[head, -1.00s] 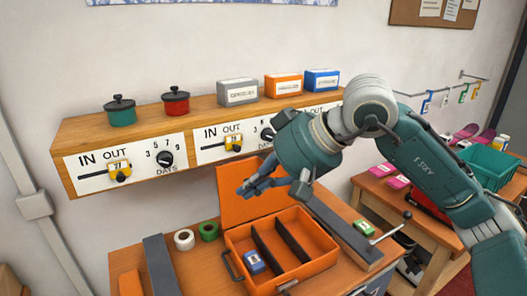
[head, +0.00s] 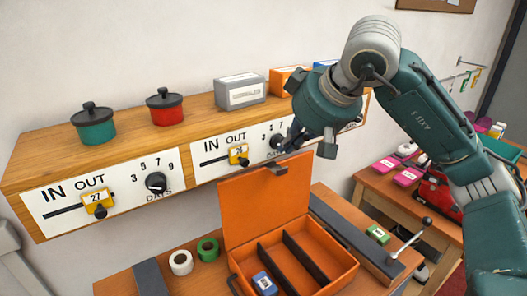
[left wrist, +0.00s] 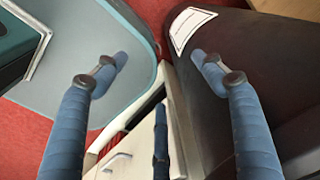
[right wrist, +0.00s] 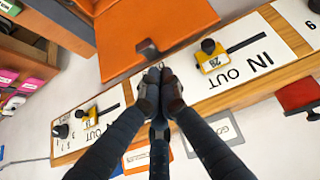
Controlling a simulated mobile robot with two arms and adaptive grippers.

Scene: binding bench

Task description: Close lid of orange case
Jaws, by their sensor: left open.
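The orange case (head: 325,256) sits on the bench with its lid (head: 258,205) standing up, open, at the back. Dark dividers split the case, and a small blue item (head: 264,284) lies in its left part. A dark latch (head: 276,167) is on the lid's upper edge. My right gripper (head: 296,138) is above and behind that edge. In the right wrist view its fingertips (right wrist: 160,77) are together and empty, close to the lid's latch (right wrist: 147,48); contact cannot be told. My left gripper (left wrist: 160,62) is open and empty, away from the case; it is not in the head view.
A wooden shelf (head: 165,118) with dial panels runs behind the lid, near my right gripper. Pots and small boxes stand on it. White tape (head: 181,262) and green tape (head: 208,250) lie left of the case. A lever (head: 410,240) stands to its right.

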